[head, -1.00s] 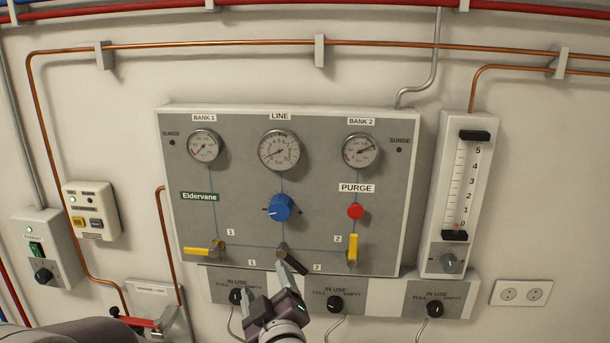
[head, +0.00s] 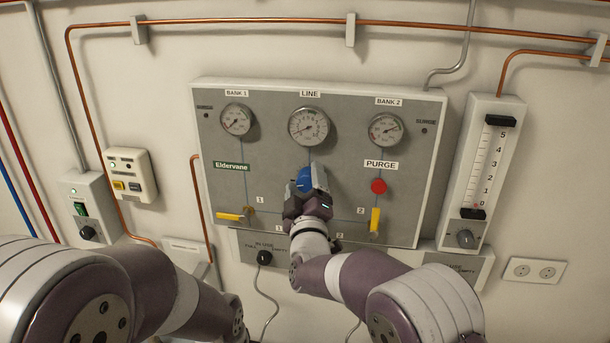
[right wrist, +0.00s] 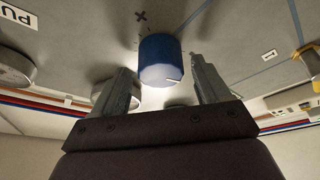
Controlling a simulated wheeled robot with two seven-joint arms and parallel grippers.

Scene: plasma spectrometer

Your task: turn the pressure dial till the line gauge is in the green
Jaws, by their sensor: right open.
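The blue pressure dial (head: 304,180) is on the grey panel below the LINE gauge (head: 309,127). The gauge's needle points to the lower left, near the low end of its scale. My right gripper (head: 308,188) is in front of the dial and hides part of it. In the right wrist view the blue dial (right wrist: 161,61) shows just beyond and between the two open fingers (right wrist: 166,85), with a gap on each side. A white mark shows on the dial's edge. My left arm is at the lower left; its gripper is not in view.
The BANK 1 gauge (head: 236,120) and BANK 2 gauge (head: 387,130) flank the LINE gauge. A red PURGE button (head: 379,186) and yellow levers (head: 230,217) (head: 375,220) are near the dial. A flow meter (head: 483,170) stands right of the panel.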

